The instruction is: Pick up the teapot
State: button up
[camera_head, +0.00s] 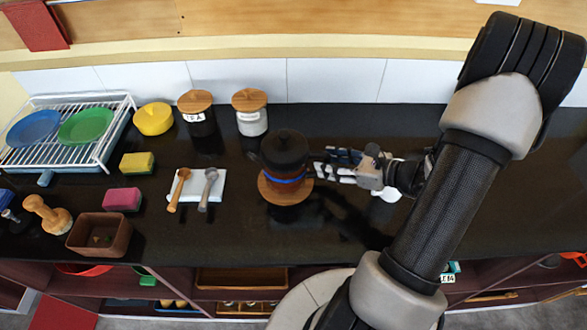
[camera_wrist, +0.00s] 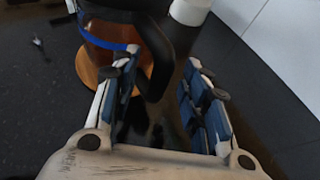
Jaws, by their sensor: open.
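The teapot (camera_head: 284,160) has a black lid, a brown see-through body and a blue band. It stands upright on a round wooden coaster (camera_head: 272,197) near the middle of the counter. My gripper (camera_head: 320,166) is at its right side, with the fingers pointing at it. In the wrist view the teapot (camera_wrist: 108,32) is at the top left, partly cut off. Its black handle (camera_wrist: 155,80) comes down between the blue-padded fingers of my gripper (camera_wrist: 163,66), which are apart. I cannot tell whether the left finger touches the teapot.
A tea canister (camera_head: 201,122) and a white canister (camera_head: 252,122) stand behind. A white tray (camera_head: 217,188) with two spoons lies left. Dark counter is clear behind my gripper.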

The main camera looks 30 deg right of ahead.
grip_shut()
dwell(0.4)
jog(key=shift+r, duration=0.2)
dwell(0.3)
